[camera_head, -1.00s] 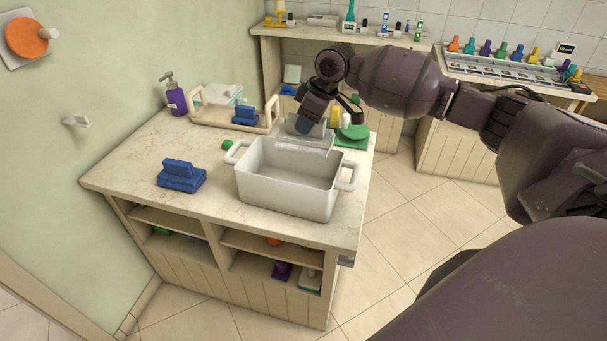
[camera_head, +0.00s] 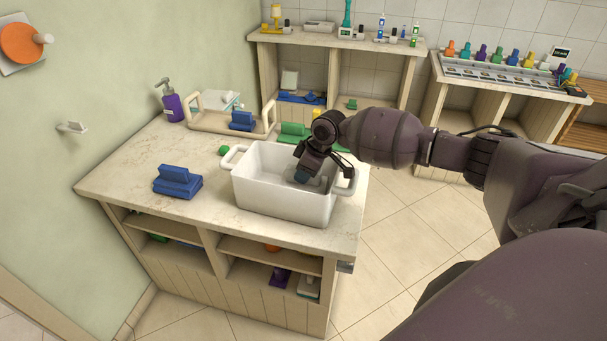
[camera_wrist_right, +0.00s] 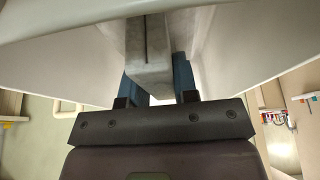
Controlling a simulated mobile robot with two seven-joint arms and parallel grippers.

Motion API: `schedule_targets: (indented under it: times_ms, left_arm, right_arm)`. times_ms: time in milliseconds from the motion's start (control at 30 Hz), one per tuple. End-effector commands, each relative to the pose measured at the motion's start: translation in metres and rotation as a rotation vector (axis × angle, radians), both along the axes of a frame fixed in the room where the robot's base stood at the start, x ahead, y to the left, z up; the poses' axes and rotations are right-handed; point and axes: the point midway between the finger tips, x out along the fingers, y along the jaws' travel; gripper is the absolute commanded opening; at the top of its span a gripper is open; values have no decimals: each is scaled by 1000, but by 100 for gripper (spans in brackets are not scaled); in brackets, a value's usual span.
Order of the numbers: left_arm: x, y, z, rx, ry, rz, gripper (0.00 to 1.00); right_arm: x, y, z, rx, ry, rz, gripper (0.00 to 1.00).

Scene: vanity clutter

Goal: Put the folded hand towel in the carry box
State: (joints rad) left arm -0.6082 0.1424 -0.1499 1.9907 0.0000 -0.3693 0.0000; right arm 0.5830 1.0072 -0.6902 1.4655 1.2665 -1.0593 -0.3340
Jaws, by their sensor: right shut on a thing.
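The carry box (camera_head: 283,198) is a white open tub with side handles on the counter, in the head view. My right gripper (camera_head: 302,176) reaches down inside its right part. The folded hand towel, a grey piece (camera_wrist_right: 150,65), is between the blue fingers of my right gripper (camera_wrist_right: 160,85) in the right wrist view, with pale box walls around it. In the head view the towel (camera_head: 319,184) shows only a little beside the fingers, below the box rim. Whether it touches the box floor is hidden. My left gripper is not in view.
A blue folded piece (camera_head: 177,182) lies left of the box. A green block (camera_head: 224,150) and a green folded piece (camera_head: 292,131) are behind it. A wooden tray (camera_head: 204,122) and a purple pump bottle (camera_head: 171,103) stand at the back left. The counter's front left is clear.

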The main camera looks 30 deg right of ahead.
Motion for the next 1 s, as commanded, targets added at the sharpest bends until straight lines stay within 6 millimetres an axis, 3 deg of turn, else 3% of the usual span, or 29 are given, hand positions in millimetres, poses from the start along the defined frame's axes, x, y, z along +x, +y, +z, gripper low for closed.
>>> schedule_targets:
  times_ms: [900,933,1000]
  left_arm:
    - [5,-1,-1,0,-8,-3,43]
    - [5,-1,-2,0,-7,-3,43]
    - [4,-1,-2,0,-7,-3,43]
  right_arm:
    - [0,0,-19,0,-1,1,1]
    - [0,0,-20,0,0,1,29]
    - [0,0,-20,1,1,0,40]
